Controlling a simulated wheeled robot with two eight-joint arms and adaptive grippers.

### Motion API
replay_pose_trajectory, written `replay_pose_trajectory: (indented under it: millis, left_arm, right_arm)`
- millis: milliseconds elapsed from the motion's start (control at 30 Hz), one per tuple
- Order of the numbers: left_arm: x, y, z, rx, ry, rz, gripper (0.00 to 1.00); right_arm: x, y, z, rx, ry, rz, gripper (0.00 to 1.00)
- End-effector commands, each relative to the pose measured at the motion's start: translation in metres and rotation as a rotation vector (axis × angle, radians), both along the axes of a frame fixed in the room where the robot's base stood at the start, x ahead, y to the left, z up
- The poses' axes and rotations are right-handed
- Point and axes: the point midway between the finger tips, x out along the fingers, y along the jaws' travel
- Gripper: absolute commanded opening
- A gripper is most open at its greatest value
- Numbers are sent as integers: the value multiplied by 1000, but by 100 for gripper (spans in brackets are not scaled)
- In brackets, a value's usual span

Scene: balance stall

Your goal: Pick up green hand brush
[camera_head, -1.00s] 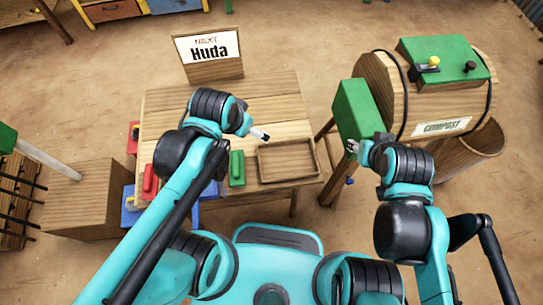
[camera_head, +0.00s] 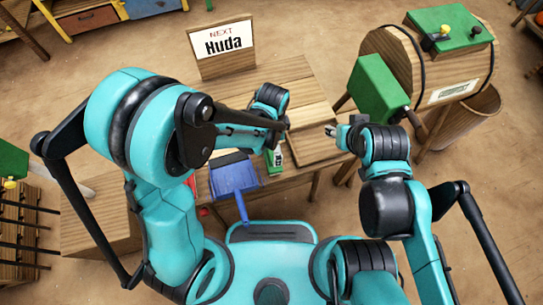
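The green hand brush (camera_head: 275,160) is small and partly visible at the front of the wooden table, beside the blue dustpan. My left arm reaches over the table from the left, and its wrist hides part of the area just behind the brush. My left gripper (camera_head: 283,126) is above and close to the brush; its fingers are too small and covered to show whether they touch it or are open. My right gripper (camera_head: 328,131) is at the table's right side, apart from the brush, and its finger opening is unclear.
The blue dustpan (camera_head: 234,176) is left of the brush, its handle towards me. A shallow wooden tray (camera_head: 314,148) lies to the right. A "Next Huda" sign (camera_head: 224,45) stands behind. The compost barrel (camera_head: 382,50) with a green box (camera_head: 377,88) is at the right.

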Motion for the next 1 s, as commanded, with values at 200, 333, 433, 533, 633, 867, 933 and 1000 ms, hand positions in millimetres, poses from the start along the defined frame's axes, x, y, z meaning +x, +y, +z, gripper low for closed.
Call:
replay_pose_trajectory:
  millis: [200, 333, 433, 533, 633, 867, 933, 1000]
  left_arm:
    - [3, 3, -36, 0, 0, 2, 100]
    - [3, 3, -46, -1, -1, 2, 100]
    - [3, 3, -45, -1, -1, 2, 100]
    - [3, 3, -45, -1, -1, 2, 97]
    - [3, 3, -45, -1, -1, 2, 71]
    - [3, 3, -45, -1, -1, 2, 48]
    - [3, 3, -45, -1, 0, 2, 48]
    - [3, 3, -44, -1, 0, 2, 48]
  right_arm:
    - [0, 0, -21, 0, 0, 0, 40]
    - [0, 0, -24, 0, 0, 0, 40]
    - [0, 0, -23, 0, 0, 0, 40]
    - [0, 0, -23, 0, 0, 0, 40]
    - [0, 0, -23, 0, 0, 0, 40]
    - [0, 0, -23, 0, 0, 0, 40]
    - [0, 0, -23, 0, 0, 0, 40]
    - [0, 0, -23, 0, 0, 0, 40]
